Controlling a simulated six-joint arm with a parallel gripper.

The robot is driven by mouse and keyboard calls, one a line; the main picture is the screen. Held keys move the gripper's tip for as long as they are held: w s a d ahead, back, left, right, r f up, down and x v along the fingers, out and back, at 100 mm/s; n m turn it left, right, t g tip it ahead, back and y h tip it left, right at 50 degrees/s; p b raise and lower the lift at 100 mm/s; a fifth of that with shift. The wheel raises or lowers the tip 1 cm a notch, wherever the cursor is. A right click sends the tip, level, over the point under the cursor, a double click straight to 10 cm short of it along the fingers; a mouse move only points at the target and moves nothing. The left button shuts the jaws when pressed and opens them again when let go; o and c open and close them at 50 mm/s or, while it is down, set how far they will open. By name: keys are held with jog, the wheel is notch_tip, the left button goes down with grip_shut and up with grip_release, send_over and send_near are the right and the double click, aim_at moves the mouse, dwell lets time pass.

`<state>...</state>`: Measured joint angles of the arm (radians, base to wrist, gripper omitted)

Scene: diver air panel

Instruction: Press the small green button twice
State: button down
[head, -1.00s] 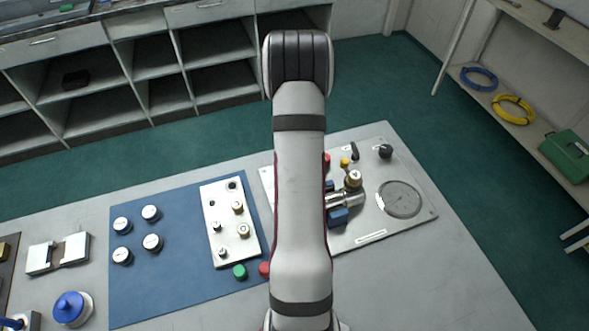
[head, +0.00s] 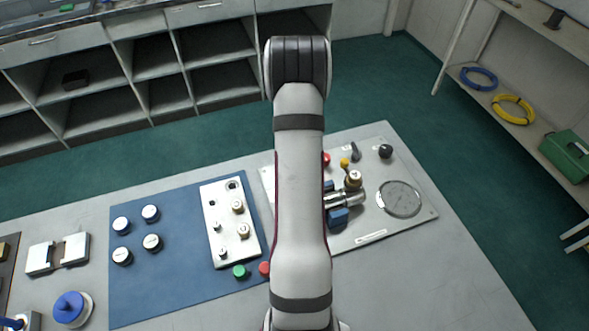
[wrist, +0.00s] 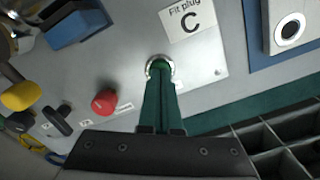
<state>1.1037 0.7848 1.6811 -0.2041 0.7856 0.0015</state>
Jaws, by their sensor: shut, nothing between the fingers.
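A small round button in a bright metal ring (wrist: 149,66) sits on the grey panel in the wrist view; a little green shows inside the ring. My gripper (wrist: 160,76) is shut and empty, with its narrow dark green fingers ending over this ring. The fingertips cover most of the button, so I cannot tell whether they touch it or how far in it is. In the head view my arm hides the button and the gripper.
A green cap (head: 240,271) and red cap (head: 265,268) lie near the silver plate (head: 222,245).

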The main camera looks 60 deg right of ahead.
jog(key=shift+r, duration=0.1)
dwell(0.3)
jog(key=shift+r, duration=3.4)
jog(key=shift+r, duration=0.1)
jog(key=shift+f, duration=2.55)
jog(key=shift+f, duration=1.1)
jog(key=shift+r, duration=3.55)
